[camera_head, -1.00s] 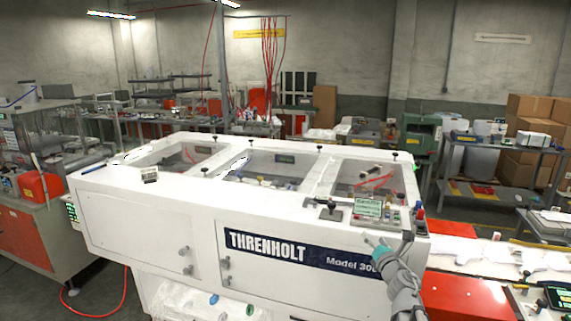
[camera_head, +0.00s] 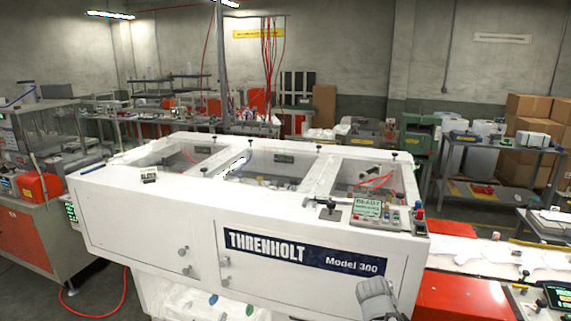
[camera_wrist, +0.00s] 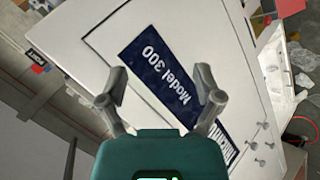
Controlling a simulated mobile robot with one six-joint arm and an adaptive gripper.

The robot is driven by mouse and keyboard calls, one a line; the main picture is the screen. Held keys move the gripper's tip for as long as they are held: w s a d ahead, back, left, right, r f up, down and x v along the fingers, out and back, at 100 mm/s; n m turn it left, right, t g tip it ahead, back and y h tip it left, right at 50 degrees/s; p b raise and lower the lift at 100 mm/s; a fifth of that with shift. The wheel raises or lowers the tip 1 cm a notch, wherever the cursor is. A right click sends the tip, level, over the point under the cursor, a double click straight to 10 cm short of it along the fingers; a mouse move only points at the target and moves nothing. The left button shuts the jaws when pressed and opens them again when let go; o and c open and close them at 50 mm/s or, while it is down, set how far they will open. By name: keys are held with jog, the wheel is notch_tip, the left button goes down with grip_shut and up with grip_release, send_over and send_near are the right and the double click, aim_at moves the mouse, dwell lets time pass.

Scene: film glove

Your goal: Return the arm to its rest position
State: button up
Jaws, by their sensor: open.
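In the wrist view my gripper (camera_wrist: 162,88) has its two grey fingers spread apart, with nothing between them. Behind them is the white front of the Threnholt machine with its dark blue "Model 300" label, seen tilted. In the head view a grey part of my arm (camera_head: 377,299) shows at the bottom edge, in front of the machine (camera_head: 150,215) and below the right end of its label (camera_head: 300,252).
A control panel (camera_head: 375,212) with buttons sits on the machine's top right. A red unit (camera_head: 460,297) and a conveyor stand at the right. A bench with a red box (camera_head: 38,186) is at the left. Cardboard boxes (camera_head: 535,105) are stacked at the back right.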

jog(key=s+a+f+m+g+y, duration=0.5)
jog(key=s+a+g, duration=0.3)
jog(key=s+a, duration=0.3)
jog(key=shift+s+a+f+m, duration=0.25)
jog(key=shift+s+f+m, duration=0.3)
jog(key=shift+s+m, duration=0.3)
